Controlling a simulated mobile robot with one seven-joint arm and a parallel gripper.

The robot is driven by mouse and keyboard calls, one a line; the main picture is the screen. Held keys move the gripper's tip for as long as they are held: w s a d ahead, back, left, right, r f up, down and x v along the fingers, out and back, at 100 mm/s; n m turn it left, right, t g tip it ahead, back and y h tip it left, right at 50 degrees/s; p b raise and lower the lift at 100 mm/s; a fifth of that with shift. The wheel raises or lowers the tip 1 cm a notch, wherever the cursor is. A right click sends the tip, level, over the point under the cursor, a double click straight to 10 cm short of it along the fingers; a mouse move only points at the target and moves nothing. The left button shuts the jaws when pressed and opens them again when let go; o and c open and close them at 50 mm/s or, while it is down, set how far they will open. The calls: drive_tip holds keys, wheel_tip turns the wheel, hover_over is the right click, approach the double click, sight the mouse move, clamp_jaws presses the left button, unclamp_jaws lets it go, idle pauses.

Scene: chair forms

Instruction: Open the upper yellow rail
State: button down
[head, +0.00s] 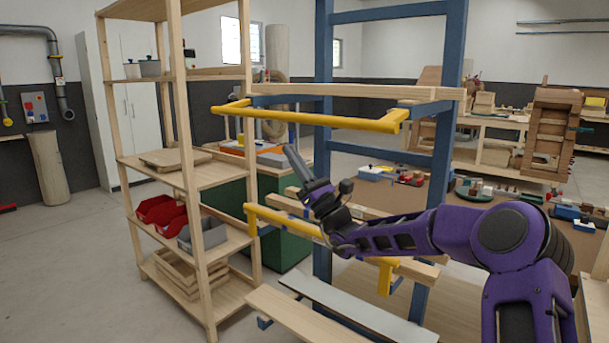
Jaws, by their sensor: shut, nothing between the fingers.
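The upper yellow rail (318,119) is a long bar with short bent ends. It runs across the front of the blue upright frame (323,60), at the level of a wooden plank behind it. My gripper (290,151) is shut and empty. Its grey fingers point up and to the left, and in the picture their tips are a little below the upper rail, left of its middle. I see a gap between tips and rail, but the depth between them is hard to tell.
A lower yellow rail (283,220) is partly hidden behind my wrist and arm. A wooden shelf (190,177) with red bins (160,212) stands close on the left. Boards (310,317) lie low in front of the frame.

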drive_tip(key=shift+w+a+r, duration=0.15)
drive_tip(key=shift+r, duration=1.05)
drive_tip(key=shift+w+a+r, duration=0.1)
drive_tip(key=shift+a+r, duration=0.05)
drive_tip(key=shift+r, duration=1)
drive_tip(key=shift+s+a+r+p, duration=0.1)
drive_tip(key=shift+s+r+p, duration=0.05)
drive_tip(key=shift+r+p, duration=0.3)
drive_tip(key=shift+s+a+r+p, duration=0.15)
drive_tip(key=shift+r+p, duration=0.65)
drive_tip(key=shift+p, duration=0.05)
drive_tip(key=shift+s+a+r+p, duration=0.1)
drive_tip(key=shift+s+r+p, duration=0.1)
drive_tip(key=shift+r+p, duration=0.6)
drive_tip(key=shift+s+a+r+p, duration=0.15)
drive_tip(key=shift+r+p, duration=0.6)
drive_tip(key=shift+p, duration=0.15)
drive_tip(key=shift+f, duration=0.1)
